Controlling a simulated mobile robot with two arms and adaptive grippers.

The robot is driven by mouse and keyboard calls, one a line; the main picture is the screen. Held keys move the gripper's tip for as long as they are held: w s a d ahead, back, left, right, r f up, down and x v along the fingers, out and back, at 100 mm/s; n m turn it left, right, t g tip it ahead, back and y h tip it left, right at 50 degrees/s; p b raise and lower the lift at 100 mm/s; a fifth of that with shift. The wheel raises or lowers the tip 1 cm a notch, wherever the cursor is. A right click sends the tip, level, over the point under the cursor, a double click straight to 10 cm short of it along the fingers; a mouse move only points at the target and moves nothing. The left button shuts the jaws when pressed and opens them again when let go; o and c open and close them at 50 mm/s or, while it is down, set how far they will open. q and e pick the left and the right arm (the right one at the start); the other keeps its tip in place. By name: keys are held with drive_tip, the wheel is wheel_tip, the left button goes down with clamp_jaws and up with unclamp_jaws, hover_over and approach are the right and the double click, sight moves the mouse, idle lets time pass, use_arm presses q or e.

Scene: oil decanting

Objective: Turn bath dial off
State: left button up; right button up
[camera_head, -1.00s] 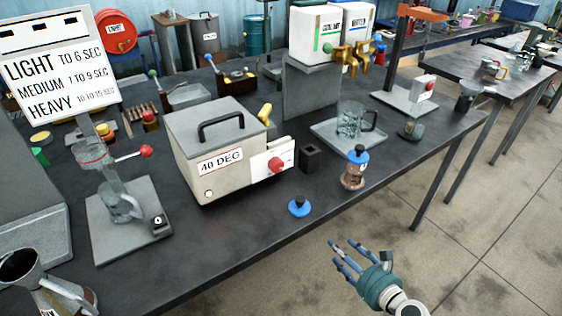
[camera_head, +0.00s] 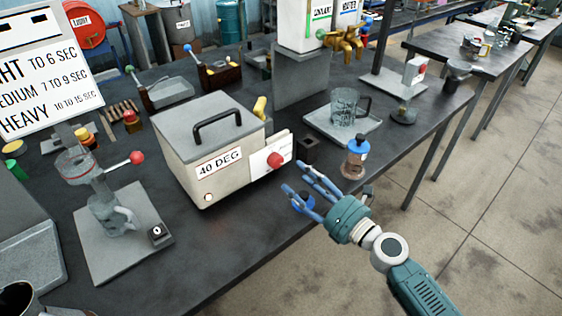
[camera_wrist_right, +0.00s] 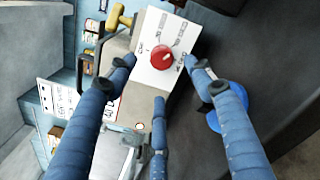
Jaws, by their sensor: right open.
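The bath is a light grey box (camera_head: 207,146) with a dark lid handle and a "40 DEG" label, standing on the dark bench. Its red dial (camera_head: 276,160) sits on a white panel (camera_head: 260,152) at its right side. My right gripper (camera_head: 302,184) is open and empty, just in front of and below the dial. In the right wrist view the red dial (camera_wrist_right: 162,56) shows on its white marked panel (camera_wrist_right: 166,38), beyond and between the spread fingers (camera_wrist_right: 160,80), apart from them. The panel's print is too small to read. My left gripper is not in view.
A blue-capped jar (camera_head: 355,158) stands right of the gripper, and a small dark block (camera_head: 308,150) is beside the panel. A glass jug (camera_head: 346,106) stands on a tray at the back right.

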sight(280, 162)
drive_tip(key=x, duration=0.3)
drive_tip(key=shift+w+a+r, duration=0.1)
drive_tip(key=shift+w+a, duration=0.05)
drive_tip(key=shift+w, duration=0.1)
drive_tip(key=x, duration=0.3)
drive_tip(key=shift+w+a+f, duration=0.2)
drive_tip(key=shift+w+a, duration=0.2)
drive_tip(key=shift+w, duration=0.05)
drive_tip(key=c, duration=1)
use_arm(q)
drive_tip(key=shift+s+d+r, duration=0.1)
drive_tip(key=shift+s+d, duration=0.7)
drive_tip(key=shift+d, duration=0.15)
use_arm(e)
drive_tip(key=shift+r, duration=0.1)
drive_tip(key=shift+c, duration=0.9)
